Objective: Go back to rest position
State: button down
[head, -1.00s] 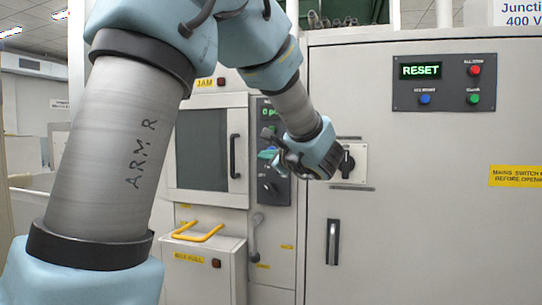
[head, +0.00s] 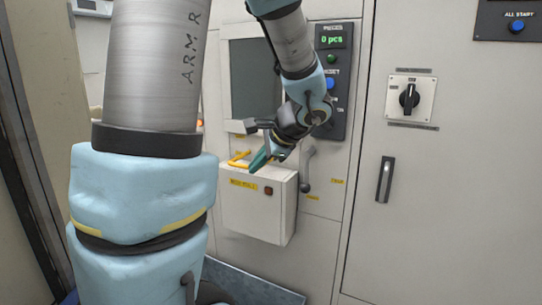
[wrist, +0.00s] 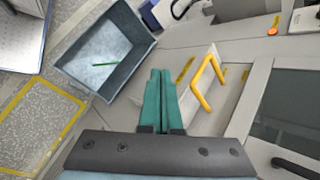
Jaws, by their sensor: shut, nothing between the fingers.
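My gripper (head: 262,158) is in front of the grey machine, just above the white box with the yellow handle. In the wrist view its two green fingers (wrist: 157,98) lie together with nothing between them. The yellow handle (wrist: 201,84) stands to the right of the fingers in that view. In the head view the handle (head: 238,157) is partly hidden behind my gripper. The white box (head: 246,212) has a yellow label and a small dark red square on its front.
A rotary switch (head: 409,97) and a door handle (head: 385,179) are on the cabinet at the right. A panel reading 0 pcs (head: 333,40) is behind my arm. A grey bin (wrist: 118,87) with a green stick stands on the floor, near yellow floor lines.

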jog(key=s+a+f+n+g+h, duration=0.4)
jog(key=s+f+n+h, duration=0.2)
jog(key=s+f+n, duration=0.4)
jog(key=s+n, duration=0.2)
jog(key=n, duration=0.1)
jog(key=shift+n, duration=0.4)
jog(key=c, duration=1.6)
grip_release()
